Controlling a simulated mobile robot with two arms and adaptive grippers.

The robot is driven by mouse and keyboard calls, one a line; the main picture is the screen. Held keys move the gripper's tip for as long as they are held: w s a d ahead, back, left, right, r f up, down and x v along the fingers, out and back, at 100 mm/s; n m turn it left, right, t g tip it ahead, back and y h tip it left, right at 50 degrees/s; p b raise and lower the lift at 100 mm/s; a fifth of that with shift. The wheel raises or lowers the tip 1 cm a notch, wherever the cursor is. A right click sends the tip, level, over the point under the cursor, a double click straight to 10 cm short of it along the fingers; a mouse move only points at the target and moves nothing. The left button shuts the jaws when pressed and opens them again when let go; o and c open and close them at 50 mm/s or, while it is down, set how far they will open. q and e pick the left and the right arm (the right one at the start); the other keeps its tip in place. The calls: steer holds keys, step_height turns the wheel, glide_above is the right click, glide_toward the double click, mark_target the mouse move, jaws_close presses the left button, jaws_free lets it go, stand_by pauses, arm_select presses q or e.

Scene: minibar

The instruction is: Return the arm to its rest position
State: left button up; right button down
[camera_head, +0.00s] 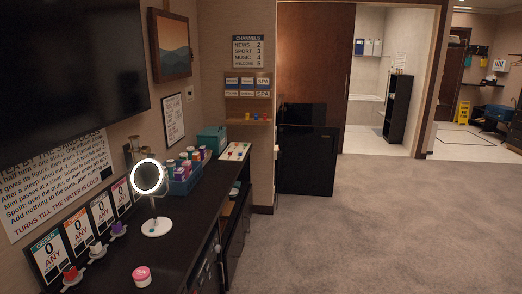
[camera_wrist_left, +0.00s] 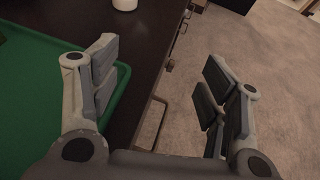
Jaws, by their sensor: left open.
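My left gripper (camera_wrist_left: 158,85) shows in the left wrist view. Its two fingers are wide apart and nothing is between them. It hangs over the front edge of the dark counter (camera_wrist_left: 145,60), with a green tray (camera_wrist_left: 35,80) under and beside its left finger. The carpet lies below its right finger. Neither arm shows in the head view, and my right gripper is in no view.
A black cabinet (camera_head: 306,165) stands beyond. Open carpet (camera_head: 390,220) fills the right.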

arm_select(q)
steer(key=s+d+f+n+g, duration=0.2)
steer(key=s+d+n+g, duration=0.1)
steer(key=s+n, duration=0.65)
steer(key=s+d+f+n+g+h, duration=0.1)
steer(key=s+d+f+n+g, duration=0.2)
steer(key=s+n, duration=0.7)
steer(key=s+d+f+n+g, duration=0.1)
steer(key=s+d+n+g, duration=0.3)
steer(key=n, duration=1)
steer(key=s+a+f+g, duration=0.1)
steer(key=s+f, duration=0.2)
steer(key=f, duration=2.4)
steer(key=s+a+f+g, duration=0.1)
steer(key=s+a+f, duration=0.2)
steer(key=s+f, duration=1.2)
steer(key=shift+s+m, duration=0.45)
steer(key=shift+s, duration=0.15)
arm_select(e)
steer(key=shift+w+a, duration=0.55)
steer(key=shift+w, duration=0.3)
